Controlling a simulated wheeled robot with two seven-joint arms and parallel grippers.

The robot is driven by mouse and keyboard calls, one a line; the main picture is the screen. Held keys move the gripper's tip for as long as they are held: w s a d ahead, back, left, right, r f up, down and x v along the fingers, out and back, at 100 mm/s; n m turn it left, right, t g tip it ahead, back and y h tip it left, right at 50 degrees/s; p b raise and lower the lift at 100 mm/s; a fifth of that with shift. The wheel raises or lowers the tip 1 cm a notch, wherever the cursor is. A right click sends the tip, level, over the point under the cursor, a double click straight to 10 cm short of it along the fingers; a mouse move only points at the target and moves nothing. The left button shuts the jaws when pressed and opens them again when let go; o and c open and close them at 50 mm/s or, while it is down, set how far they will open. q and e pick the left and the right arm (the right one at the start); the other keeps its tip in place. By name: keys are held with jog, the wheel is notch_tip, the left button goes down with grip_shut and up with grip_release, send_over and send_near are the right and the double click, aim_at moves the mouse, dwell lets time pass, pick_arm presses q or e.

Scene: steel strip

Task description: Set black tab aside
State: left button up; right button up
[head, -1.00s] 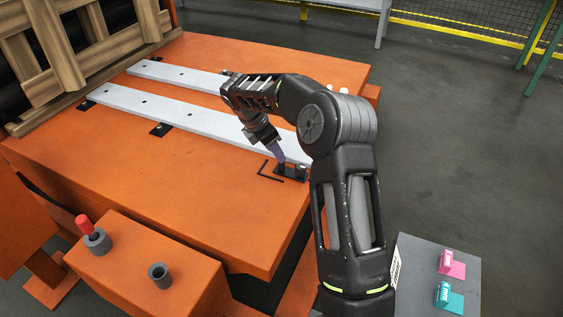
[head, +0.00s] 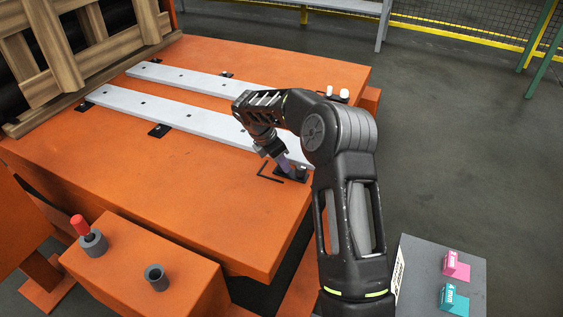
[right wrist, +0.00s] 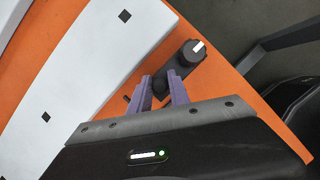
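The black tab (head: 293,175) lies on the orange table near its front right edge, beside the end of the nearer pale steel strip. In the right wrist view the tab (right wrist: 196,54) shows a round dark knob with a white mark. My right gripper (head: 285,166) points down at the tab's left part. In the right wrist view its two purple fingers (right wrist: 160,78) stand apart, on either side of a dark part of the tab; whether they touch it I cannot tell. The arm and fingers hide some of the tab. My left gripper is out of view.
Two pale strips (head: 185,118) lie along the orange table (head: 190,190), with other black tabs (head: 159,131) at their edges. A black L-shaped mark (head: 264,175) lies left of the tab. A grey stand (head: 418,275) holds pink (head: 455,266) and teal (head: 454,298) blocks.

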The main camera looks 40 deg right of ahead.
grip_shut()
dwell(1.0)
